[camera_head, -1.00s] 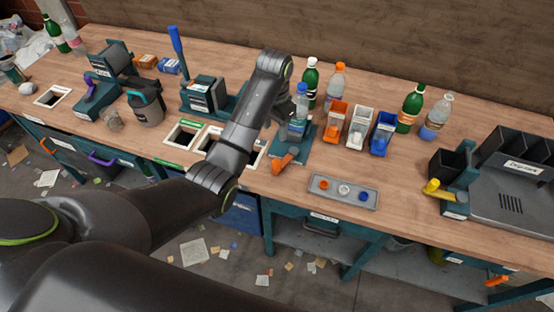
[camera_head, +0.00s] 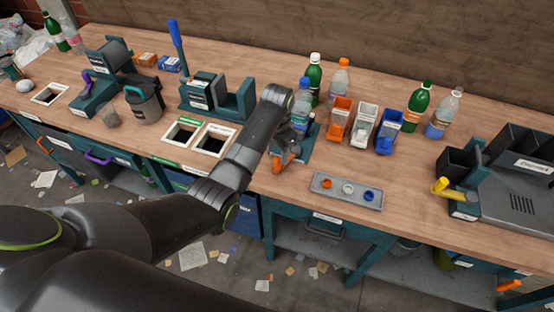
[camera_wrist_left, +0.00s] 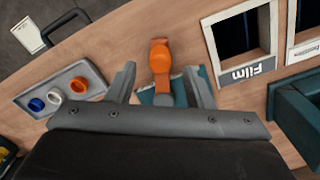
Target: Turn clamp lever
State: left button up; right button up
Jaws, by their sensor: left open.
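The orange clamp lever (camera_head: 284,158) sticks out from the front of a small teal clamp base (camera_head: 305,151) near the table's front edge. A clear bottle with a blue cap (camera_head: 300,108) stands upright at this clamp. My left gripper (camera_wrist_left: 162,72) is open, with one finger on each side of the orange lever (camera_wrist_left: 160,62) in the left wrist view. I cannot tell whether either finger touches it. In the head view my left wrist hides part of the clamp and most of the gripper. My right gripper is not in view.
A grey tray (camera_head: 326,193) with three coloured caps lies right of the clamp. Orange (camera_head: 339,118), white (camera_head: 363,126) and blue (camera_head: 388,131) bins stand behind it. White-framed table openings (camera_head: 213,141) lie to the left. A yellow lever (camera_head: 439,185) is far right.

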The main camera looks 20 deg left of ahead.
aim_at(277, 159)
pick_arm(q)
jog(key=shift+f, duration=2.5)
grip_shut()
